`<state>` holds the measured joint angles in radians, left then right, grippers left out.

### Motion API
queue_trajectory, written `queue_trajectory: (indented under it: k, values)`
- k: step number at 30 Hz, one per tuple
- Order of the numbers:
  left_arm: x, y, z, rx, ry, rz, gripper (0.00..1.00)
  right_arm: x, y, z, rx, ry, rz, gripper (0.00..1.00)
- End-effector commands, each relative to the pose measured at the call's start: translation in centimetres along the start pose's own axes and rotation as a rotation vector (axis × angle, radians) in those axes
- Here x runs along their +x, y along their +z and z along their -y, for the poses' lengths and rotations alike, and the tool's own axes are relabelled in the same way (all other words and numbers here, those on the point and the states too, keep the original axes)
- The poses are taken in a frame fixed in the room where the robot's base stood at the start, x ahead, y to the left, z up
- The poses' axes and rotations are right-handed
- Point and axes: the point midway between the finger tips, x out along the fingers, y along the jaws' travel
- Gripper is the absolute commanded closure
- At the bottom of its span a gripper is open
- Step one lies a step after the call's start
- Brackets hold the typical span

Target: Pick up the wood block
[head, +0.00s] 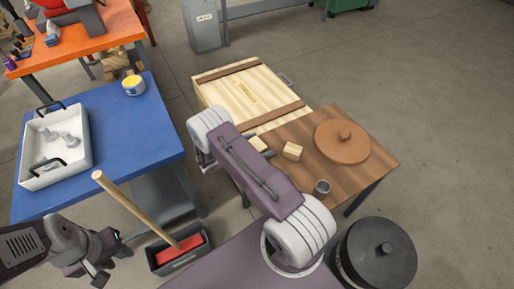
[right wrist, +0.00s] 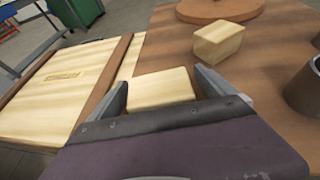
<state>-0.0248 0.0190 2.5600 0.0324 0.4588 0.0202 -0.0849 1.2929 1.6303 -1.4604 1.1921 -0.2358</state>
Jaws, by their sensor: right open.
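Two pale wood blocks lie on the brown wooden table (head: 365,152). The nearer block (right wrist: 160,88) is between the fingers of my right gripper (right wrist: 160,80) in the right wrist view; its lower part is hidden by the gripper body. It shows beside my arm in the head view (head: 258,143). My right gripper is open, and I cannot tell if a finger touches the block. The other block (right wrist: 218,43) sits just beyond the right finger and also shows in the head view (head: 292,151). My left gripper (head: 100,268) is at lower left, away from the blocks; its jaw state is unclear.
A round wooden lid (head: 342,142) and a grey cup (head: 321,188) stand on the table. A pale crate (head: 235,92) adjoins its left side. A blue table (head: 150,135) with a white tray (head: 78,160) is at left. A black lidded drum (head: 375,260) stands in front.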

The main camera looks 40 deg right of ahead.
Motion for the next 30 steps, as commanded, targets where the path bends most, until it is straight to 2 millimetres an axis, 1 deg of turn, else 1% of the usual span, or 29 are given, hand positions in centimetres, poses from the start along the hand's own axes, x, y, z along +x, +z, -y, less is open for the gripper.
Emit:
queue_trajectory:
  k: [1, 2, 3, 5, 6, 8, 9, 17, 20, 23, 25, 26, 30]
  values:
    - [0.0, 0.0, 0.0, 0.0, 0.0, 0.0, 0.64, 0.0, 0.0, 0.0, 0.0, 0.0, 0.0, 0.06]
    - [0.0, 0.0, 0.0, 0.0, 0.0, 0.0, 0.64, 0.0, 0.0, 0.0, 0.0, 0.0, 0.0, 0.12]
    - [0.0, 0.0, 0.0, 0.0, 0.0, 0.0, 0.64, 0.0, 0.0, 0.0, 0.0, 0.0, 0.0, 0.23]
    - [0.0, 0.0, 0.0, 0.0, 0.0, 0.0, 0.64, 0.0, 0.0, 0.0, 0.0, 0.0, 0.0, 0.4]
    - [0.0, 0.0, 0.0, 0.0, 0.0, 0.0, 0.64, 0.0, 0.0, 0.0, 0.0, 0.0, 0.0, 0.51]
    - [0.0, 0.0, 0.0, 0.0, 0.0, 0.0, 0.64, -0.1, 0.0, 0.0, 0.0, 0.0, 0.0, 0.68]
    - [0.0, 0.0, 0.0, 0.0, 0.0, 0.0, 0.64, -0.1, 0.0, 0.0, 0.0, 0.0, 0.0, 0.73]
    - [-0.1, 0.0, 0.0, 0.0, 0.0, 0.0, 0.64, -0.2, 0.3, 0.0, 0.001, 0.0, 0.001, 0.73]
    - [-0.5, -0.1, 0.0, 0.0, 0.0, 0.0, 0.64, -0.6, 1.2, -0.1, 0.003, 0.001, 0.001, 0.73]
    - [-1.0, -0.1, 0.0, 0.0, 0.0, 0.0, 0.64, -1.2, 2.7, -0.1, 0.004, 0.001, 0.001, 0.73]
    - [-1.5, -0.2, 0.0, 0.0, 0.0, 0.0, 0.64, -1.8, 4.2, -0.1, 0.003, 0.002, 0.001, 0.73]
    - [-1.7, -0.2, 0.0, 0.0, 0.0, 0.0, 0.64, -2.0, 4.5, 0.3, -0.001, 0.001, 0.001, 0.73]
    - [-2.5, -0.3, -0.1, 0.0, 0.0, 0.0, 0.64, -3.3, 5.9, 3.5, -0.005, 0.001, 0.001, 0.73]
